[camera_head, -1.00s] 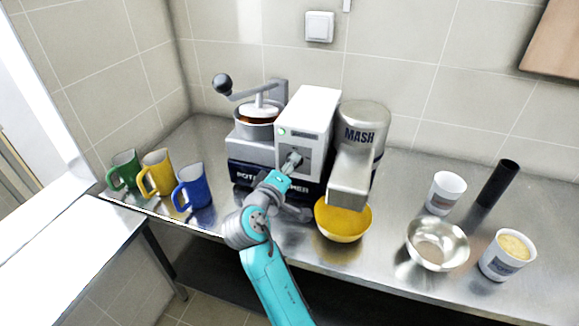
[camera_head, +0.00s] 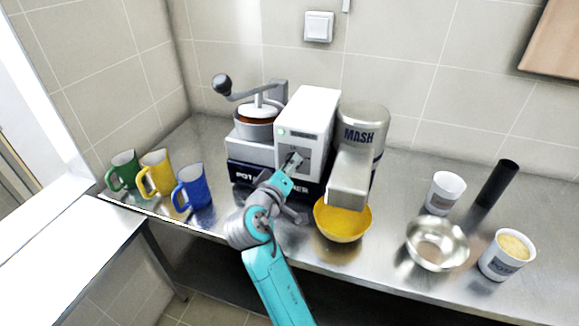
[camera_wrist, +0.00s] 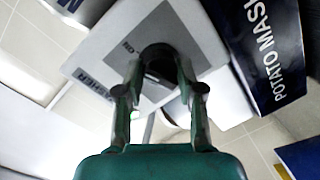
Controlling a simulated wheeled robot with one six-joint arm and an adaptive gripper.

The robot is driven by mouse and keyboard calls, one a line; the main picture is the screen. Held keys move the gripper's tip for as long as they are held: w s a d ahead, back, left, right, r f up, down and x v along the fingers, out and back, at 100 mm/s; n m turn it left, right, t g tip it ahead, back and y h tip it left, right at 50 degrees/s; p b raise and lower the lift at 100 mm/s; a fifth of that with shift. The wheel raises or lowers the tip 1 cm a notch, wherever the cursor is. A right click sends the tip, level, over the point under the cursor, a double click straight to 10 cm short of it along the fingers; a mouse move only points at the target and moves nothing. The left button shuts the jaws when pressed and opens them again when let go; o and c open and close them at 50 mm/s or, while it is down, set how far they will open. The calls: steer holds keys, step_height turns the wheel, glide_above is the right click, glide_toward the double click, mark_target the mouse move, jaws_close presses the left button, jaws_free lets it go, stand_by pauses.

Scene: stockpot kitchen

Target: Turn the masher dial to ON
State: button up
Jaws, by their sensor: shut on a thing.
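The masher (camera_head: 308,112) stands on the steel counter against the wall, with a white control box in its middle. The dial (camera_wrist: 158,58) is a dark round knob on a grey plate on the box's front, seen in the wrist view. My gripper (camera_head: 293,161) is at this plate and also shows in the wrist view (camera_wrist: 157,75), with its two fingers closed on either side of the dial. Lettering on the plate beside the dial is partly visible. The fingers hide part of the dial, and I cannot tell its exact setting. A small green light (camera_head: 282,129) shows on the box.
A yellow bowl (camera_head: 342,222) sits under the MASH spout (camera_head: 350,180). Green (camera_head: 123,170), yellow (camera_head: 156,173) and blue (camera_head: 193,187) mugs stand left. A steel bowl (camera_head: 437,243), white cups (camera_head: 445,192) and a black cylinder (camera_head: 497,183) stand right.

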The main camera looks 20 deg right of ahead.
steer(key=o, duration=1.1)
steer(key=shift+o, duration=0.2)
steer(key=v, duration=1.2)
